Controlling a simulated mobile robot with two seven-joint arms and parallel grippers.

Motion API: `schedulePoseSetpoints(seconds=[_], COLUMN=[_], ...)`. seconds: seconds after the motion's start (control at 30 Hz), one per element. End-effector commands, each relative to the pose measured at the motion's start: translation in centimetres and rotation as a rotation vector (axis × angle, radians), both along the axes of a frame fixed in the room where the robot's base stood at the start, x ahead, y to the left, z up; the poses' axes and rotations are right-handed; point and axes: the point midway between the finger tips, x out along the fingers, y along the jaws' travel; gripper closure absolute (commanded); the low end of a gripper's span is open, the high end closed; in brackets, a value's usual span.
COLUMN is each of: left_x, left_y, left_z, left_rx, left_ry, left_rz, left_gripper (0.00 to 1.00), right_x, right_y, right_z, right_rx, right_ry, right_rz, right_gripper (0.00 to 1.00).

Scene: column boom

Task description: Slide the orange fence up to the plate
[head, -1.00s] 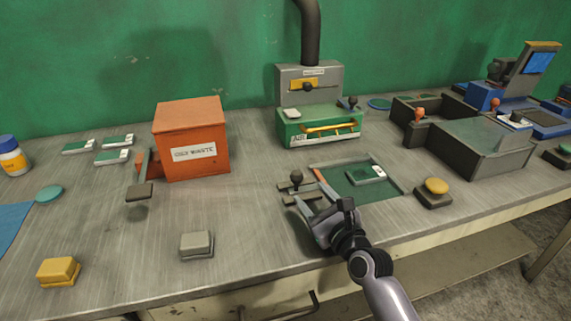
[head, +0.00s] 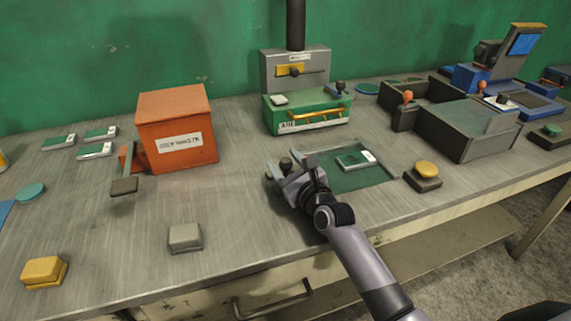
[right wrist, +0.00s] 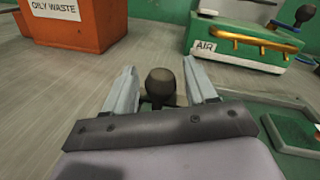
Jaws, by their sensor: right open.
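The plate (head: 354,161) is a small green block with a white label. It lies flat in a green-floored recess (head: 368,182) in the bench top. A dark round knob (head: 285,163) on a low mount stands at the recess's left side; it also shows in the right wrist view (right wrist: 161,82). My right gripper (head: 284,170) is open, with its fingers on either side of the knob, not closed on it. The orange fence is hidden behind my gripper. My left gripper is out of view.
An orange waste box (head: 177,130) stands left of the recess, and a green AIR unit with a yellow rail (head: 315,116) behind it. A yellow button (head: 427,170) sits at right. The bench between the grey button (head: 185,236) and my gripper is clear.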

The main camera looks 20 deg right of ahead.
Motion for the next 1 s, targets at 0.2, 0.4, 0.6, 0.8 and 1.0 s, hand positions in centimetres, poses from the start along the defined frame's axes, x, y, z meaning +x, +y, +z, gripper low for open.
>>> schedulePoseSetpoints(seconds=[0.2,0.4,0.6,0.8,1.0], left_x=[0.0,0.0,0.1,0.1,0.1], left_y=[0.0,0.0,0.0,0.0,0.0], left_z=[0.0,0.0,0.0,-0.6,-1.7], left_rx=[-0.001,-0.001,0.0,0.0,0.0], left_ry=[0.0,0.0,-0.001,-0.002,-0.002], left_rz=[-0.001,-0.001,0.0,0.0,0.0], left_gripper=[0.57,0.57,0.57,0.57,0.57], right_x=[0.1,0.1,0.1,0.2,0.4], right_y=[0.0,0.0,0.0,-2.3,-5.7], right_z=[0.0,0.0,0.0,-0.2,-0.1], right_rx=[0.0,0.0,0.0,-0.003,0.0], right_ry=[0.0,0.0,-0.001,-0.002,-0.003], right_rz=[0.0,0.0,-0.001,-0.004,-0.005], right_gripper=[0.44,0.83,1.0,1.0,1.0])
